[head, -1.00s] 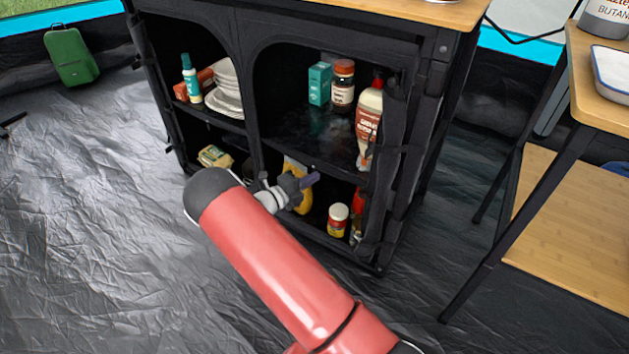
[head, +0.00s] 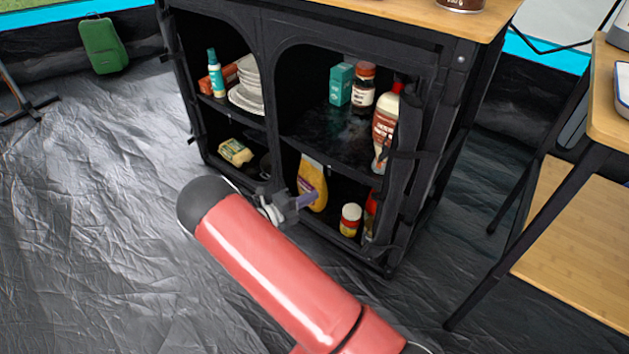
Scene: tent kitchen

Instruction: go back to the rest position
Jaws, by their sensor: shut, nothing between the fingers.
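My gripper (head: 303,201) shows just past the end of my red arm, at the front of the black fabric cabinet (head: 262,95). It is shut, with nothing seen between its fingers. I cannot tell how far the fingers are from the packet. My arm hides part of the floor and some of the wrist.
A wooden table with a lower shelf (head: 575,230) stands at right.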

